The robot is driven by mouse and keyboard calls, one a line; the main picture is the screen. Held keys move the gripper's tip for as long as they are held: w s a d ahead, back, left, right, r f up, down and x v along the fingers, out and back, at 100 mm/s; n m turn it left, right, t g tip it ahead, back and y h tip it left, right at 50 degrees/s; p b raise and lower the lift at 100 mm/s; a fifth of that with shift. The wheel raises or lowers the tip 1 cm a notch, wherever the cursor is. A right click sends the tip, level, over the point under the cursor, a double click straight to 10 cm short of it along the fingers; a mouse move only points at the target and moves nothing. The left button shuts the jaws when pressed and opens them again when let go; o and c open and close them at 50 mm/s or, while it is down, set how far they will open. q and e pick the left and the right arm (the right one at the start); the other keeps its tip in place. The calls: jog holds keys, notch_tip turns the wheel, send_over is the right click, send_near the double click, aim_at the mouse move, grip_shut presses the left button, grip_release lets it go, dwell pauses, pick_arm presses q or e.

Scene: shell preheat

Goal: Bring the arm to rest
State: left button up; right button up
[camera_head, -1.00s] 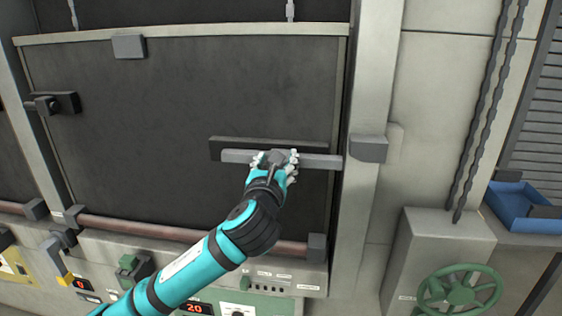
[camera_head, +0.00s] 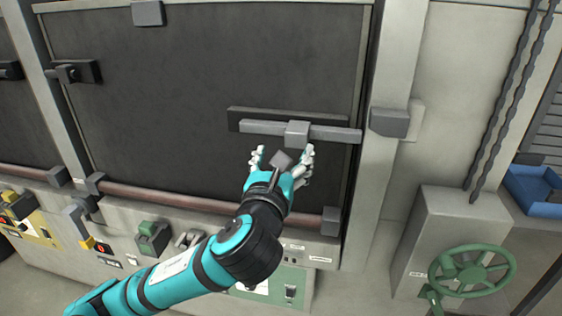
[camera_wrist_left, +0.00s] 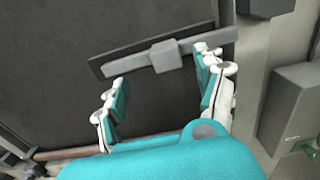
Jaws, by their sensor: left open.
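My left arm (camera_head: 195,268) is teal and black and reaches up from the bottom left in the head view. Its gripper (camera_head: 282,156) is open and empty, just below a grey sliding bar (camera_head: 330,133) with a block (camera_head: 297,133) on it. The bar sits on a dark door (camera_head: 200,70). In the left wrist view the open fingers (camera_wrist_left: 160,95) spread on either side below the block (camera_wrist_left: 165,55), apart from it. My right gripper does not show.
A control panel (camera_head: 283,282) with switches runs below the door, under a brown pipe (camera_head: 190,203). At the right stand a green handwheel (camera_head: 472,268), hanging chains (camera_head: 510,95) and a blue tray (camera_head: 535,190). A grey block (camera_head: 390,122) juts from the door frame.

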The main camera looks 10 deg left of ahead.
pick_arm(q)
jog(key=shift+s, duration=0.9)
